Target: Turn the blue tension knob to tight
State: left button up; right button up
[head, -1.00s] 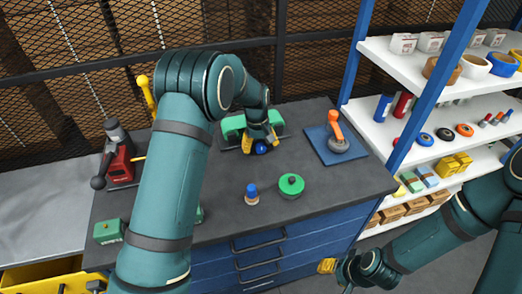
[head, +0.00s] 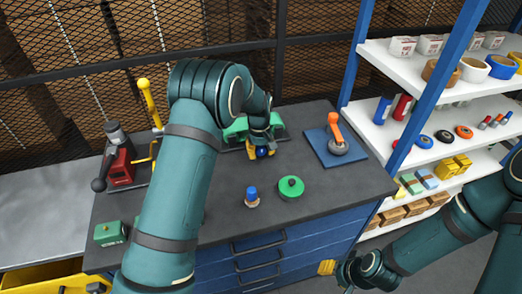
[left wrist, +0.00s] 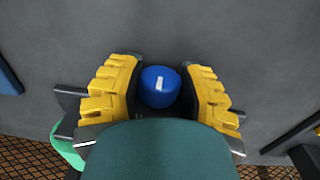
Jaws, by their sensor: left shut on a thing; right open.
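The blue tension knob (left wrist: 160,86) is a round blue cap with a short white mark on its face. It sits on the front of a green device (head: 236,132) at the back middle of the workbench. My left gripper (left wrist: 158,92) is shut on the knob, one yellow finger at each side. In the head view the left gripper (head: 260,152) hides much of the knob (head: 262,153), and my left wrist covers the device's middle. My right gripper (head: 334,270) is open and empty, low in front of the bench's right part.
On the bench (head: 225,178) are a red machine (head: 121,167) with a yellow lever, a blue-topped stamp (head: 252,197), a green round knobbed object (head: 291,188), a blue plate (head: 325,150) with an orange-handled tool and a green box (head: 109,233). A stocked shelf (head: 410,60) stands right.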

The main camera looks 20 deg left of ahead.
pick_arm(q)
jog(key=shift+d+r+g+y+p, duration=0.1)
jog(key=shift+g+y+p, duration=0.4)
jog(key=shift+y+p, duration=0.3)
jog(key=shift+g+y+p, duration=0.3)
jog(key=shift+g+y, duration=0.4)
jog(key=shift+y, duration=0.1)
jog(key=o, duration=1.2)
jog(key=v, duration=1.1)
jog(key=shift+r, duration=0.4)
